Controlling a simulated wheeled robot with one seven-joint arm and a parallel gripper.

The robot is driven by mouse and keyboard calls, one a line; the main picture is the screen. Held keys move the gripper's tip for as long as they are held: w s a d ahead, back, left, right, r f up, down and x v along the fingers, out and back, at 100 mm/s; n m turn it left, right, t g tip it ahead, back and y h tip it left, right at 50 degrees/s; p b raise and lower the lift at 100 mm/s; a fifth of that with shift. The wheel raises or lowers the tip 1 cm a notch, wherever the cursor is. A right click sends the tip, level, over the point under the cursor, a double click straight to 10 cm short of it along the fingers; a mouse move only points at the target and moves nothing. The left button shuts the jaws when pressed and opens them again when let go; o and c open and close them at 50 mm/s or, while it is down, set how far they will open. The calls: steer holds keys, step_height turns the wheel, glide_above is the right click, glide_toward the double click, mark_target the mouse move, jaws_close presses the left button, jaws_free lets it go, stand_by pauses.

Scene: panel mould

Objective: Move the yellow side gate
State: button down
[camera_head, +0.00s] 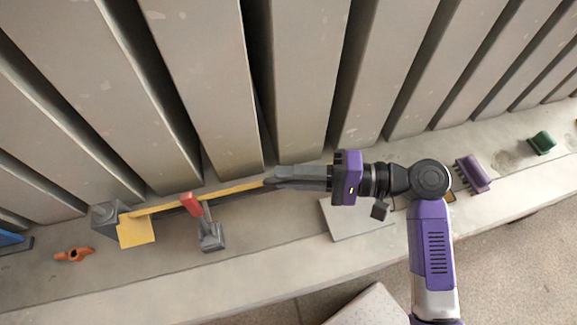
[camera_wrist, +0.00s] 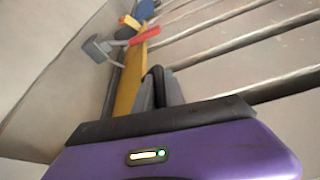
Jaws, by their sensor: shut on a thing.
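The yellow side gate (camera_head: 222,192) is a long thin bar lying along the foot of the grey panels, with a wider yellow plate (camera_head: 136,230) at its left end by a grey block (camera_head: 106,216). My gripper (camera_head: 272,178) reaches in from the right and is shut on the bar's right part. In the wrist view the yellow gate (camera_wrist: 128,84) runs away from my gripper (camera_wrist: 158,80), beside its dark fingers. The exact contact is partly hidden by the fingers. A clamp with a red handle (camera_head: 190,203) and grey base (camera_head: 211,238) stands in front of the gate.
An orange part (camera_head: 74,255) and a blue piece (camera_head: 12,238) lie at the left. A flat grey plate (camera_head: 350,220) lies below my gripper. A purple brush-like block (camera_head: 473,174) and a green block (camera_head: 542,143) lie at the right. Upright grey panels (camera_head: 205,80) line the back.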

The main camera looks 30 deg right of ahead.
steer(key=shift+f, duration=0.2)
steer(key=c, duration=1.7)
jaws_free()
steer(key=shift+s, duration=0.1)
steer(key=b+v, duration=0.1)
steer(key=v, duration=0.7)
